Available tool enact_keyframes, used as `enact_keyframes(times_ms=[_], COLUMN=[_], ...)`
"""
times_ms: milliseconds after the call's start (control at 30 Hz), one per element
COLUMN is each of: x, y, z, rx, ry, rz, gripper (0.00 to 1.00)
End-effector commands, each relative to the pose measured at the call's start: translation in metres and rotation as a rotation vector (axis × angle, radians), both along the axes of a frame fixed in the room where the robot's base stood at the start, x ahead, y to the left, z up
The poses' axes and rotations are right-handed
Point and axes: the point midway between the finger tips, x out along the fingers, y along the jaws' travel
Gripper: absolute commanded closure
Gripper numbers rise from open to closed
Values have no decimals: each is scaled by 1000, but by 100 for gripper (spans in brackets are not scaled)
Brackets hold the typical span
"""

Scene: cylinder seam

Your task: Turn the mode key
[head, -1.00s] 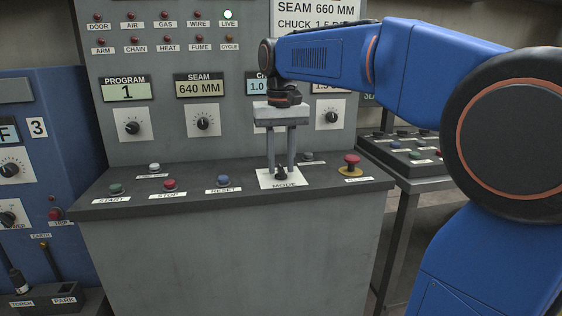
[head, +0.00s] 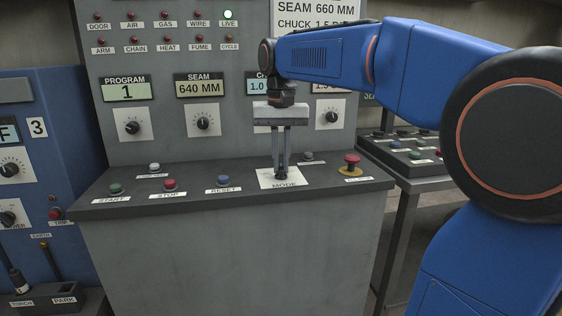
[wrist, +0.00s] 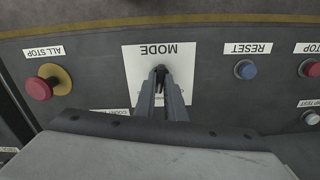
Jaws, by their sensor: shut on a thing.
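The mode key (head: 281,175) is a small dark key on a white plate (head: 265,180) lettered MODE, on the sloped top of the grey console. My gripper (head: 281,168) points straight down over the plate, its two long grey fingers close together and shut on the key. In the wrist view the fingertips (wrist: 161,75) meet at the dark key (wrist: 160,71), with the MODE plate (wrist: 136,60) around it. The fingers hide most of the key and part of the plate's lettering, so I cannot read which position the key points to.
The red all-stop button (head: 351,161) on its yellow collar is close on the right. The blue reset button (head: 223,181), red stop button (head: 169,186) and green start button (head: 116,189) line the console's left. The LIVE lamp (head: 228,15) glows green.

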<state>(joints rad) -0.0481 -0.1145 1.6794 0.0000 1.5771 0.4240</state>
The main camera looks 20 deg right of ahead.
Motion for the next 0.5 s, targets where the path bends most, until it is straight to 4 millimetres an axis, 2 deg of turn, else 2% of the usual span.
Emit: enact_keyframes(times_ms=[500], x=[0], y=[0], z=[0], rx=[0], ry=[-1], rz=[-420], gripper=[100])
